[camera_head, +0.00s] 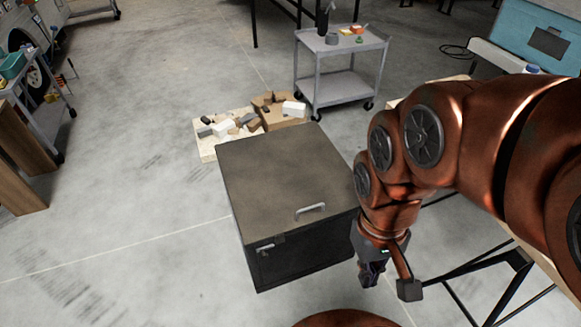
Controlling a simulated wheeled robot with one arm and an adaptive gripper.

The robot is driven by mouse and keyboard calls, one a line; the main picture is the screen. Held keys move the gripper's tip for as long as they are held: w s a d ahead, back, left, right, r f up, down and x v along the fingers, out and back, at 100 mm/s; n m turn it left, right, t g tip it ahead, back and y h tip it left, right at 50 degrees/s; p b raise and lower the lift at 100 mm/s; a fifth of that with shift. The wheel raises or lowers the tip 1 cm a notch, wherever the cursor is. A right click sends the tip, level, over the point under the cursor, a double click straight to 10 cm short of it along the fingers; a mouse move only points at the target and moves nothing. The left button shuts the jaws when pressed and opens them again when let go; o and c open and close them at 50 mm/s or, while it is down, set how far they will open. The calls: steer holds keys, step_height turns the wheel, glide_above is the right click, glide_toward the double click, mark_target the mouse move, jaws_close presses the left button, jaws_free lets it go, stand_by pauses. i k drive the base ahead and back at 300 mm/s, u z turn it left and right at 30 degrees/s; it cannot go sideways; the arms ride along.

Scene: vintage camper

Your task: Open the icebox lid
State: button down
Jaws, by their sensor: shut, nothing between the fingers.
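The icebox (300,262) is a dark box standing on the floor in the middle of the head view. Its flat grey-brown lid (280,170) lies closed on top. A light metal handle (310,210) sits on the lid near the front edge, and a small latch (266,248) shows on the front face at the left. My gripper (371,276) hangs pointing down just right of the icebox's front right corner. It is shut and empty, apart from the handle.
A pallet with boxes and blocks (205,150) lies behind the icebox. A grey wheeled cart (340,85) stands behind right. A table's dark legs (480,262) are to the right, under my arm. The floor left of the icebox is clear.

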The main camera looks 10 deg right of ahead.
mark_target(281, 183)
steer(key=u, duration=0.95)
steer(key=k, duration=1.25)
steer(key=u, duration=1)
steer(key=i, duration=1.55)
steer(key=z, duration=1.6)
steer(key=i, duration=0.5)
steer(key=z, duration=0.45)
